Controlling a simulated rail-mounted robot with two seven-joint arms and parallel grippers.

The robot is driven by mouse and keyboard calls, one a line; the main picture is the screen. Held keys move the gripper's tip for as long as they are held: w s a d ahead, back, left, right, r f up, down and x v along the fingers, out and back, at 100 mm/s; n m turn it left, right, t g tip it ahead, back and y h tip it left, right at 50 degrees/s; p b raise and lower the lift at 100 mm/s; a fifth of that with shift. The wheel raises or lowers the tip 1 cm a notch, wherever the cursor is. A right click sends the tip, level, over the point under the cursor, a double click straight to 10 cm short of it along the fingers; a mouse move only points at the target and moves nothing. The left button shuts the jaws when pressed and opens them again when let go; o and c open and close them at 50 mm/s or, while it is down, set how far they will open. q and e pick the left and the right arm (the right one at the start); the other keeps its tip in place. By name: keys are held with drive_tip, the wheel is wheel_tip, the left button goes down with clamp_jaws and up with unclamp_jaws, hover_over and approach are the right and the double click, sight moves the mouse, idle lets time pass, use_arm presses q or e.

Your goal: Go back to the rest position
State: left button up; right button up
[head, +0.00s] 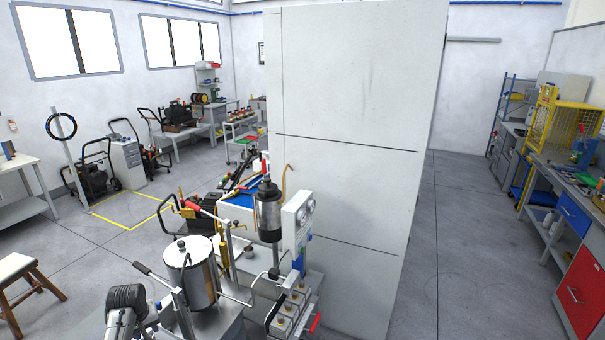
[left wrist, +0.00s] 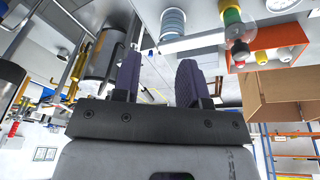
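My left arm (head: 125,305) shows at the lower left of the head view, beside a test rig with a steel pot (head: 190,277). In the left wrist view my left gripper (left wrist: 160,75) has two dark ridged fingers set well apart. Nothing is between them, so it is open and empty. The wrist picture looks upside down. The steel pot (left wrist: 103,55) also shows there, left of the fingers. My right gripper is in neither view.
A dark cylinder (head: 269,215) and a gauge panel (head: 299,218) stand on the rig. A tall white panel (head: 350,110) rises behind it. A wooden stool (head: 22,275) is at left. A workbench (head: 575,190) is at far right. Floor (head: 465,240) between panel and workbench is clear.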

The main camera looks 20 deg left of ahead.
use_arm(q)
drive_tip(key=w+d+r+m+t+y, duration=0.1)
drive_tip(key=w+d+r+m+t, duration=0.2)
drive_tip(key=r, duration=0.4)
drive_tip(key=w+d+r+m+t+y, duration=0.1)
drive_tip(key=d+r+m+t+y, duration=0.1)
drive_tip(key=d+r, duration=0.45)
drive_tip(key=s+d+r+m+t, duration=0.15)
drive_tip(key=s+d+m, duration=0.4)
drive_tip(key=d, duration=0.65)
drive_tip(key=s+d+f+m+h, duration=0.1)
drive_tip(key=s+d+f+h, duration=0.1)
drive_tip(key=s+d+f, duration=0.4)
drive_tip(key=s+d+f+m+h, duration=0.1)
drive_tip(key=s+d+f+h, duration=0.15)
drive_tip(key=s+d, duration=0.65)
drive_tip(key=s+d+f+g, duration=0.1)
drive_tip(key=s+f+g, duration=0.2)
drive_tip(key=s+f, duration=0.4)
drive_tip(key=s+d+f+g, duration=0.15)
drive_tip(key=s+f, duration=0.25)
drive_tip(key=s, duration=0.5)
wheel_tip(320, 180, up, 15)
drive_tip(key=p, duration=1.4)
drive_tip(key=shift+w+f, duration=0.15)
